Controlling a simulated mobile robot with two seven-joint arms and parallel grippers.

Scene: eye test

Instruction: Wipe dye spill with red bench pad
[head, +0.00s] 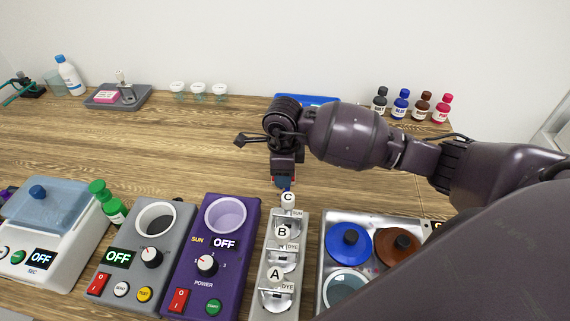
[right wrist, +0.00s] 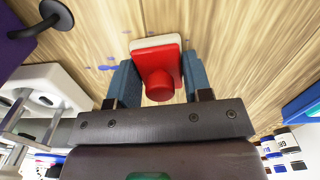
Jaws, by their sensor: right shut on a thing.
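The red bench pad (right wrist: 158,68) has a red knob and a pale edge. In the right wrist view it sits between the blue fingers of my right gripper (right wrist: 160,82), which is shut on it. In the head view my right gripper (head: 284,184) is low over the wooden bench, behind the lettered rack, and mostly hides the pad. The dye spill (right wrist: 107,68) shows as small blue spots on the wood beside the pad. I cannot tell whether the pad touches the bench. My left gripper is not in view.
The grey rack (head: 262,289) lettered A, B, C stands just in front of the gripper. A purple device (head: 240,262) is left of it, a metal tray (head: 331,227) with coloured lids right. Dye bottles (head: 401,103) stand behind. The bench's left middle is clear.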

